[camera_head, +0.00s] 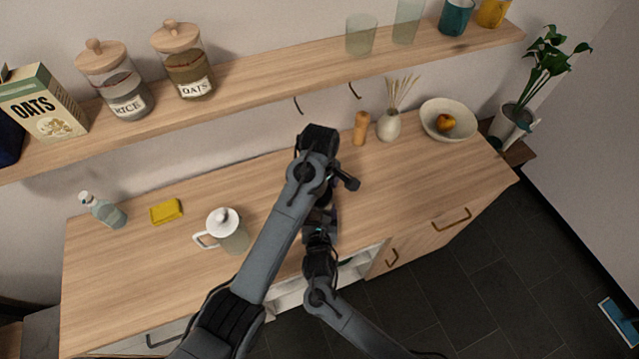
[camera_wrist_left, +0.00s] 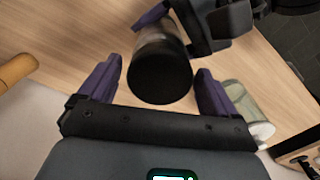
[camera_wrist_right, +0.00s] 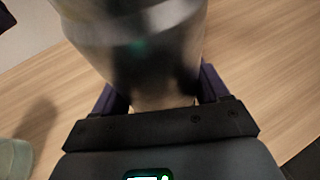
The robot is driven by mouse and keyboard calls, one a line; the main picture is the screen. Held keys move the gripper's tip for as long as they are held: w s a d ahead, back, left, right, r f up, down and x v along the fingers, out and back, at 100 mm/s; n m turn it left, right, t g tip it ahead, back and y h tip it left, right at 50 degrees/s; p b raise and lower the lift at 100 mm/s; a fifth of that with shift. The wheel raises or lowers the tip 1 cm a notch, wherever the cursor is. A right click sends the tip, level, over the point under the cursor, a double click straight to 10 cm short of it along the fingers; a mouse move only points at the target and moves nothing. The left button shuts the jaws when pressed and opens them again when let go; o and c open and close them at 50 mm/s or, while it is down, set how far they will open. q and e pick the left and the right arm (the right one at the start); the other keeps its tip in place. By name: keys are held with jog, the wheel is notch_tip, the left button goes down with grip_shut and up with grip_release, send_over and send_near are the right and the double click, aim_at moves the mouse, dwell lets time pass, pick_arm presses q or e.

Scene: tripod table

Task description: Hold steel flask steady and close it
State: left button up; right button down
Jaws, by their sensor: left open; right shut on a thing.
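The steel flask (camera_wrist_right: 150,50) fills the upper middle of the right wrist view, blurred. My right gripper (camera_wrist_right: 160,88) is shut around its body, a purple finger on either side. In the left wrist view a black round lid (camera_wrist_left: 160,78) faces the camera at the flask's end, with a bit of steel body (camera_wrist_left: 155,40) behind it. I cannot tell how tightly the lid sits. My left gripper (camera_wrist_left: 155,85) is open, its purple fingers on either side of the lid with gaps showing. In the head view my arms hide the flask and both gripper tips.
On the wooden counter (camera_head: 120,290) stand a lidded jug (camera_head: 232,236), a yellow sponge (camera_head: 166,212), a bottle (camera_head: 104,211), a wooden mill (camera_head: 360,128), a vase (camera_head: 389,126) and a fruit bowl (camera_head: 463,132). A shelf (camera_head: 285,75) with jars runs above. The counter's left front is clear.

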pick_arm(q)
jog(key=shift+f, duration=0.25)
jog(key=shift+c, duration=0.3)
jog(key=c, duration=1)
jog(key=m, duration=1.3)
jog(key=o, duration=1.2)
jog(key=shift+c, duration=0.2)
